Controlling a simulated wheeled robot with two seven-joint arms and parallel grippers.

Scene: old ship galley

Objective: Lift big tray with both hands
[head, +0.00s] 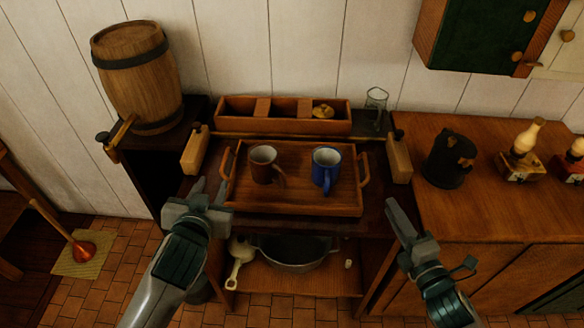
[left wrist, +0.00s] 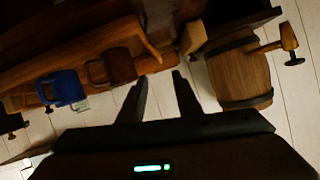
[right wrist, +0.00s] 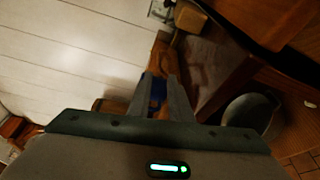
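The big wooden tray (head: 290,208) lies flat on the dark counter in the head view, with a raised handle at each end. A brown mug (head: 262,165) and a blue mug (head: 326,169) stand upright in it. My left gripper (head: 209,188) is open and empty, just left of and in front of the tray's left handle (head: 226,163). My right gripper (head: 396,208) is apart from the tray, to the right of and in front of its right handle (head: 364,170). In the right wrist view its fingers (right wrist: 158,98) are apart, with the blue mug (right wrist: 156,90) seen beyond them.
A barrel (head: 136,75) stands at the back left. A divided wooden box (head: 232,122) and a glass (head: 376,105) are behind the tray. Wooden blocks (head: 195,150) (head: 399,158) flank it. A dark pot (head: 448,157) stands on the right counter. A basin (head: 292,262) sits on the shelf below.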

